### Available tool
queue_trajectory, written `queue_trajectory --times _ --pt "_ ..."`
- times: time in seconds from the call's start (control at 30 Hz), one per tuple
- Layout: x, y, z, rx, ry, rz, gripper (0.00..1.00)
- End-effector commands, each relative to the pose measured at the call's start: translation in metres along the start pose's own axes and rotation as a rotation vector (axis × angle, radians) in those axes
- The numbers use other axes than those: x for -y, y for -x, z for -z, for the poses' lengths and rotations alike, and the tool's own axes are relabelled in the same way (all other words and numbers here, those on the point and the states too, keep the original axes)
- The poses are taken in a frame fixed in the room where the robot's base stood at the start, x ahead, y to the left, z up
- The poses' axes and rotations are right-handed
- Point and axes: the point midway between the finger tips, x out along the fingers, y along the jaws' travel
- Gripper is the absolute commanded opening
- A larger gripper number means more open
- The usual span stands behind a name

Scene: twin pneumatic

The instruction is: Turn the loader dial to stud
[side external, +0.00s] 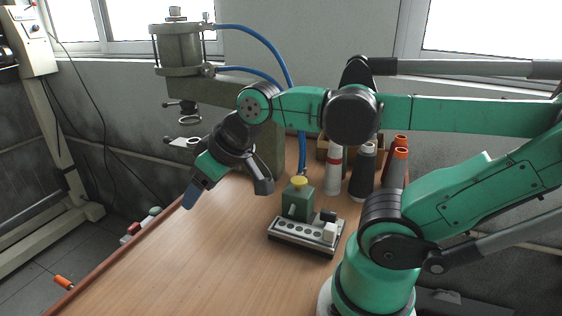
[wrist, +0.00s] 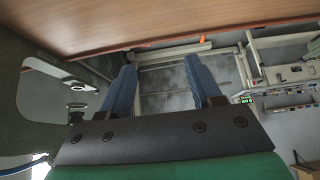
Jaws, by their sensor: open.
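No part in view is clearly marked as the loader dial or as stud. The yellow knob does not show in the wrist view.
A metal tray (side external: 285,237) with a row of round holes and small blocks sits on the wooden bench (side external: 190,265). The bench's front left is clear.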

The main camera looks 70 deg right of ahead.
Motion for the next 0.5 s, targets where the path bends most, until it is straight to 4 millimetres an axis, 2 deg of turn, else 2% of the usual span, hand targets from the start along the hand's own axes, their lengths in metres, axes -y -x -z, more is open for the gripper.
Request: queue_trajectory --times 0.1,0.27,0.5 --pt "-0.004 0.018 0.012 0.008 -0.02 -0.01 0.58" --pt "-0.051 0.021 0.0 0.107 -0.273 -0.116 0.58" --pt "-0.119 0.043 -0.034 0.261 -0.731 -0.28 0.58"
